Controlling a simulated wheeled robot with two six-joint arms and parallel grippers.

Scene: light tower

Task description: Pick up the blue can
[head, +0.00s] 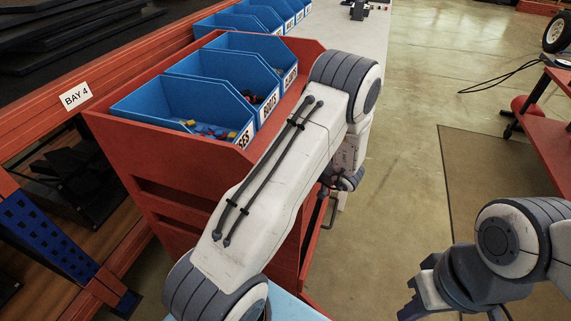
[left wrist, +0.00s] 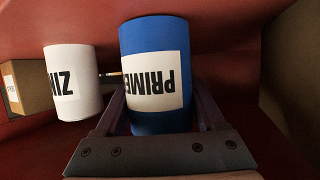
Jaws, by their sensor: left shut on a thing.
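The blue can (left wrist: 152,36) has a white label reading PRIME, upside down in the left wrist view. My left gripper (left wrist: 160,105) has a finger on each side of the can and is shut on it. The can and this gripper are hidden in the head view, where my left arm crosses the red cabinet. My right gripper (head: 425,300) is at the bottom right of the head view, away from the cabinet. Its fingertips are cut off by the frame edge, so its opening is unclear.
A white can (left wrist: 73,82) stands close to the left of the blue can, with a cardboard box (left wrist: 28,87) beyond it. Red walls (left wrist: 220,35) surround them. The red cabinet (head: 170,200) carries blue bins (head: 185,95) on top. Open floor (head: 420,90) lies to the right.

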